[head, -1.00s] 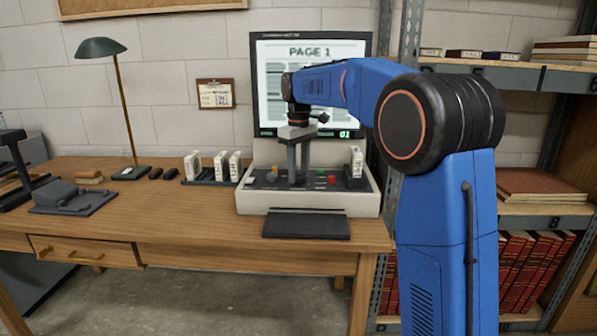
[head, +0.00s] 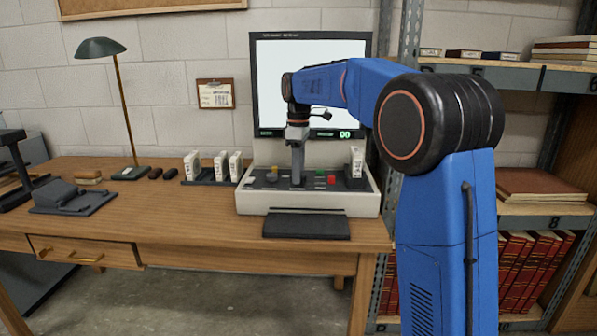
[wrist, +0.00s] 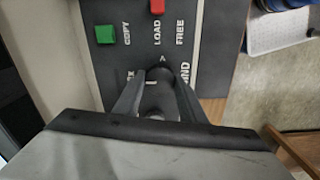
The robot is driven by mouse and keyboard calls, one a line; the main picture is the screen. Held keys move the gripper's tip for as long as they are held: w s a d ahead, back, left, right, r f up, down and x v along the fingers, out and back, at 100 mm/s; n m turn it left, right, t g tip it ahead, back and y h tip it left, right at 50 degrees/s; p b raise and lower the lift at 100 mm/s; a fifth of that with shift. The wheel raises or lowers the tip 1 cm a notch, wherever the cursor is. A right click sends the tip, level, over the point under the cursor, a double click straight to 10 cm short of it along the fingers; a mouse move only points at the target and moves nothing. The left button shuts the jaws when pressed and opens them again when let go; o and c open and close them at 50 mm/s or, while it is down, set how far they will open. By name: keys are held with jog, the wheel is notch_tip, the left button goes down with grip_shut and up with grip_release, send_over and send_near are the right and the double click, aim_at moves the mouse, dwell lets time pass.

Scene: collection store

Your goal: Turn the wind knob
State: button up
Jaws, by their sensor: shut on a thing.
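The wind knob (wrist: 158,97) is dark and round and stands on the reader's dark control panel in the wrist view. My gripper (wrist: 160,82) is shut on it, one finger on each side.
A green COPY button (wrist: 104,34) and a red switch (wrist: 157,6) by LOAD and FREE sit close to my fingers. A white boxed reel (head: 356,162) stands at the panel's right. Several white boxes (head: 220,166) stand in a rack to the left. Metal shelving flanks the desk's right side.

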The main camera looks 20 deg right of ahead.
jog(key=o, duration=1.1)
jog(key=shift+c, duration=0.2)
notch_tip(320, 180, up, 18)
jog(key=shift+f, duration=0.25)
